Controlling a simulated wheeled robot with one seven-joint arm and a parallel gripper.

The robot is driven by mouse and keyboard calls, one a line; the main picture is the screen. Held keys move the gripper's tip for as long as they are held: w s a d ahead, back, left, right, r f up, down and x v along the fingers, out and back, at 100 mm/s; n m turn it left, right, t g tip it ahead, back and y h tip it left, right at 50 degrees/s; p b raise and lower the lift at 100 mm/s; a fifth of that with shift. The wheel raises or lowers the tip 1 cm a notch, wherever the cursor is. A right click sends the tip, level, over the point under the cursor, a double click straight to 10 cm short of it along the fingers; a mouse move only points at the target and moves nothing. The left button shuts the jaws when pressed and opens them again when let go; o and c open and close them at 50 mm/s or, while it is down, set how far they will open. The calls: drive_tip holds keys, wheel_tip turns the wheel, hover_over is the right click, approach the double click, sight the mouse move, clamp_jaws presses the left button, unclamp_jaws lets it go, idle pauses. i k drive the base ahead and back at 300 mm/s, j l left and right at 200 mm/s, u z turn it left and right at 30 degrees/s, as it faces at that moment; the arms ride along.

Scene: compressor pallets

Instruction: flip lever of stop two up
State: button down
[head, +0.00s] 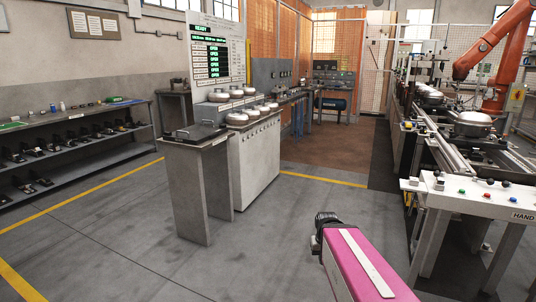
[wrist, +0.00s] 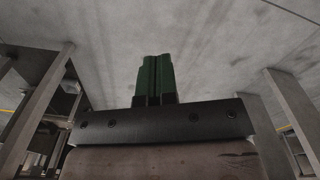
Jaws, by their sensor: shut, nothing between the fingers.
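My gripper (wrist: 156,62) shows in the wrist view as two green fingers pressed together, shut and empty, with a bare grey surface behind them. In the head view my pink arm reaches in from the bottom over open floor, and I cannot make out the fingers there. The conveyor line (head: 455,150) stands at the right of the head view, apart from my arm. Small fittings sit along its rails, but they are too small to tell which is stop two or how its lever stands.
A white control table (head: 470,200) with coloured buttons stands at the front right. An orange robot arm (head: 490,50) hangs over the conveyor. A grey bench (head: 258,160) with round metal housings stands left of centre, and a dark shelf (head: 90,155) lines the left wall. Floor between is clear.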

sight(490, 182)
drive_tip(key=z, duration=1.45)
